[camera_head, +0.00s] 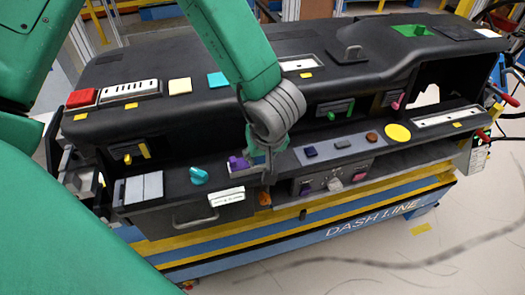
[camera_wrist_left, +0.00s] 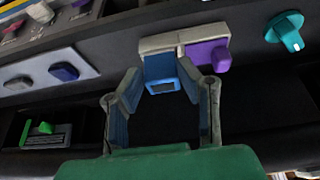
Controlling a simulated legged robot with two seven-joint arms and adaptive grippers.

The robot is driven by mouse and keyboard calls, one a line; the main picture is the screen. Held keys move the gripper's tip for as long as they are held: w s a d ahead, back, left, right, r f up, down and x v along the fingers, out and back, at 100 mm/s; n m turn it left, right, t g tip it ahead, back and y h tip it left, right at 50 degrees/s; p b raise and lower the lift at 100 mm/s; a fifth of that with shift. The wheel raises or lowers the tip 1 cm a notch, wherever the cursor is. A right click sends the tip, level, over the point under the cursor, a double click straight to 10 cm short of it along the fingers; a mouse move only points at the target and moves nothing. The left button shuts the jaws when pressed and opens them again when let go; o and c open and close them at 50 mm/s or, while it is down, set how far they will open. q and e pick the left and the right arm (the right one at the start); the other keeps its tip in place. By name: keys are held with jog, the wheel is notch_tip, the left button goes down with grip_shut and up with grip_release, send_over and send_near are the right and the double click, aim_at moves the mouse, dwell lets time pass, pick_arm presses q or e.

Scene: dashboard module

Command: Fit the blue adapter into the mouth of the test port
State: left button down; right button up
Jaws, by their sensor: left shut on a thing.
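My left gripper (camera_head: 258,165) reaches down to the front face of the black dashboard, left of its middle. In the left wrist view its two blue-padded fingers (camera_wrist_left: 160,92) are shut on the blue adapter (camera_wrist_left: 162,86), a small bright blue block with a dark opening. The adapter is in front of a pale-rimmed housing, apparently the test port (camera_wrist_left: 155,42), whose right half carries a purple part (camera_wrist_left: 206,56). The purple part also shows in the head view (camera_head: 237,163). The fingers hide the mouth, so I cannot tell whether the adapter is inside it. My right gripper is not in view.
A teal knob (camera_head: 198,175) sits left of the purple part, with a white label plate (camera_head: 226,196) below. A button panel (camera_head: 342,147) and a yellow disc (camera_head: 397,133) are to the right. A lower shelf with a grey knob (camera_head: 333,184) juts out beneath.

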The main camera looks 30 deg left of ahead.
pick_arm(q)
jog(key=shift+f, duration=0.25)
jog(key=c, duration=1.1)
grip_release()
jog(key=shift+o, duration=0.2)
jog(key=shift+r, duration=0.1)
jog(key=v, duration=1.1)
jog(key=shift+d+r, duration=0.2)
jog(key=shift+r, duration=0.1)
jog(key=shift+s, duration=0.1)
